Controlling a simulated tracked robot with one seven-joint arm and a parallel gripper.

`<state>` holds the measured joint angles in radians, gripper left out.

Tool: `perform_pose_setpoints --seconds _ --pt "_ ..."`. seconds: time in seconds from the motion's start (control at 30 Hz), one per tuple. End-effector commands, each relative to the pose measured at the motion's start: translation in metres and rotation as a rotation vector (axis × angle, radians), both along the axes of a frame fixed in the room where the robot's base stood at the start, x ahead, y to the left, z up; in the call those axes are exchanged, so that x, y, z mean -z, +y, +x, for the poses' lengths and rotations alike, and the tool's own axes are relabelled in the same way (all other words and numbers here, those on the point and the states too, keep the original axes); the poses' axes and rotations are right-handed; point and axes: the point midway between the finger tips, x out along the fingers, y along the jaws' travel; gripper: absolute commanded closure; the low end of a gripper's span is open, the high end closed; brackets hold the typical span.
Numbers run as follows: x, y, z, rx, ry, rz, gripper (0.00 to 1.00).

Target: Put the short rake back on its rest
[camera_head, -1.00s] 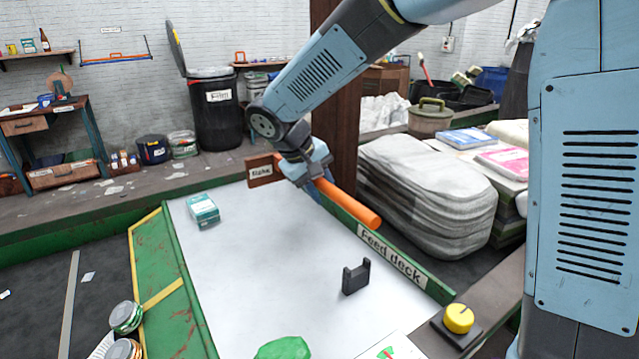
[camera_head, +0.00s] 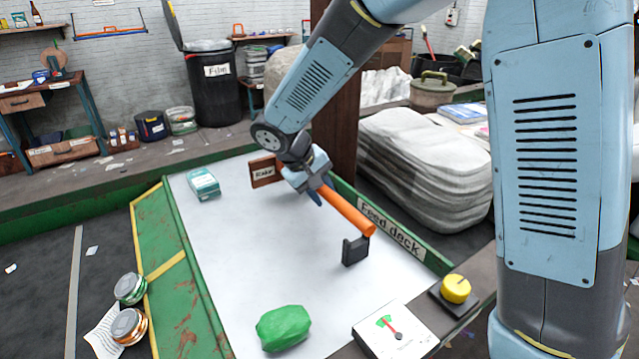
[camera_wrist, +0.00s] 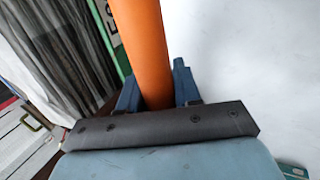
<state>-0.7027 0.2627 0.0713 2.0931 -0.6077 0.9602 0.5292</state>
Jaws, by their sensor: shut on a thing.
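The short rake shows as an orange handle (camera_head: 347,212), tilted down to the right in the head view. My gripper (camera_head: 317,190) is shut on it. In the wrist view the handle (camera_wrist: 143,45) runs between the two blue fingers (camera_wrist: 158,92). The rake's head cannot be made out. A black U-shaped bracket (camera_head: 354,252) stands on the white deck, looking like part of the rest. The handle's free end overlaps its top in the head view; I cannot tell whether they touch. A brown sign (camera_head: 264,172) labelled "Rake" stands behind my gripper.
The white feed deck (camera_head: 235,235) has a green rim at right. A teal box (camera_head: 203,184) lies at its far left, a green lump (camera_head: 283,327) near the front. A dial panel (camera_head: 396,333) and yellow knob (camera_head: 456,289) sit front right. The deck's middle is clear.

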Motion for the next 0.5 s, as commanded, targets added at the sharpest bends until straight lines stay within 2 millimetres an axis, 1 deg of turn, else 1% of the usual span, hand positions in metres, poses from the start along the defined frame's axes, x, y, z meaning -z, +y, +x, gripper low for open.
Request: perform_pose_setpoints --seconds 0.2,0.5 --pt "0.018 0.000 0.000 -0.001 0.000 0.000 1.00" --pt "0.036 0.000 0.000 0.000 0.001 -0.001 1.00"
